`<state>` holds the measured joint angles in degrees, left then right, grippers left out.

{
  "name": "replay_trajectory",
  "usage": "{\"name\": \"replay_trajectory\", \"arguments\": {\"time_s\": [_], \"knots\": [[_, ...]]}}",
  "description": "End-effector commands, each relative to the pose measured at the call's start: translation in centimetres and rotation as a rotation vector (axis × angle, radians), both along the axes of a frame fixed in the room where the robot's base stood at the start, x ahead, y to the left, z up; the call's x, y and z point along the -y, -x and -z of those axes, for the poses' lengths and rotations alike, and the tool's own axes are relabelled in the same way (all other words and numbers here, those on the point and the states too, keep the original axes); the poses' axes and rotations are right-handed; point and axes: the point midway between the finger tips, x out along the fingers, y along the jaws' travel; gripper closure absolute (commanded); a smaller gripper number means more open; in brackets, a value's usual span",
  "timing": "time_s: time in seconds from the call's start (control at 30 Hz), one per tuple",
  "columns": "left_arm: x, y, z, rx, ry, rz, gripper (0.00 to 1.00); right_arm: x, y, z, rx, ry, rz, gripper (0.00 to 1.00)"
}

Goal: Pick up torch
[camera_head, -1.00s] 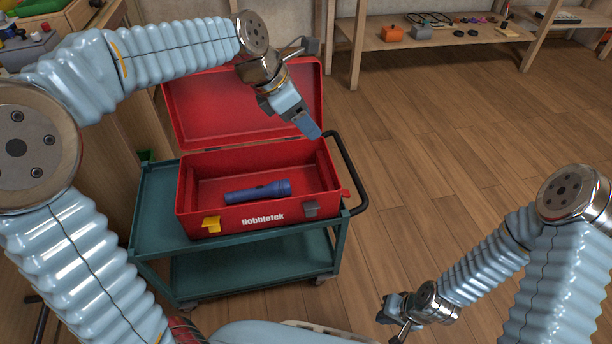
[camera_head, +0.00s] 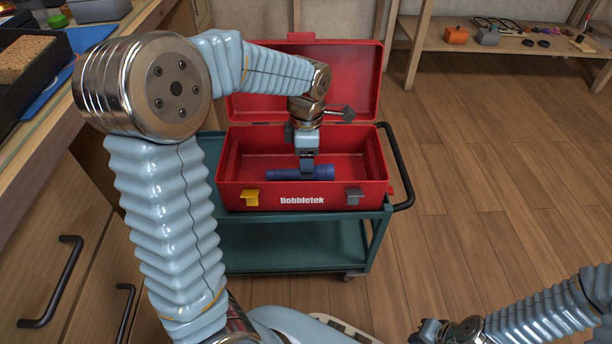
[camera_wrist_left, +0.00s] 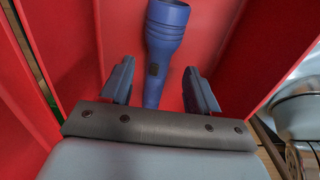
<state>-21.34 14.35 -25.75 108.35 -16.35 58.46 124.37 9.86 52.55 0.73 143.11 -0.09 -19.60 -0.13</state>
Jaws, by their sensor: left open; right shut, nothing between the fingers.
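The blue torch (camera_head: 284,174) lies on its side in the open red toolbox (camera_head: 367,160). In the left wrist view the torch (camera_wrist_left: 164,45) runs between the two fingers, its wide head at the top of the picture. My left gripper (camera_head: 306,168) points down into the toolbox over the torch. In the left wrist view my left gripper (camera_wrist_left: 158,88) is open, with a finger on each side of the torch and visible gaps. In the head view the gripper hides part of the torch's middle. My right gripper (camera_head: 428,334) is low at the bottom right, away from the toolbox, empty and shut.
The toolbox lid stands open behind the gripper. The toolbox sits on a green cart (camera_head: 330,215) with a black handle (camera_head: 398,165). A wooden workbench with drawers (camera_head: 75,255) is at the left. A shelf (camera_head: 480,40) stands at the back right. The floor at right is clear.

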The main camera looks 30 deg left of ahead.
Motion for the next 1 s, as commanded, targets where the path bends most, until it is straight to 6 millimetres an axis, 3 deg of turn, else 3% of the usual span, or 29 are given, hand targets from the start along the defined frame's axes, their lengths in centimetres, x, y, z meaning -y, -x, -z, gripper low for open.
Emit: {"name": "replay_trajectory", "arguments": {"time_s": [0.03,0.17,0.47,0.83,1.0], "knots": [[-0.2,0.0,1.3,-0.003,-0.001,-0.001,0.39,0.0,0.0,0.7,0.000,0.000,0.000,1.00],[-0.2,0.0,2.8,-0.001,0.000,0.001,0.39,0.0,0.0,1.1,0.002,0.000,0.002,1.00],[-0.2,0.0,3.1,0.000,0.001,0.001,0.41,0.0,-0.1,1.1,0.002,0.000,0.002,1.00],[-0.2,0.0,3.1,0.000,0.001,0.001,0.98,0.0,-0.1,1.1,0.002,0.000,0.002,1.00],[-0.2,0.0,3.0,0.000,0.001,0.001,1.00,0.0,-0.1,1.1,0.002,0.000,0.002,1.00]]}}
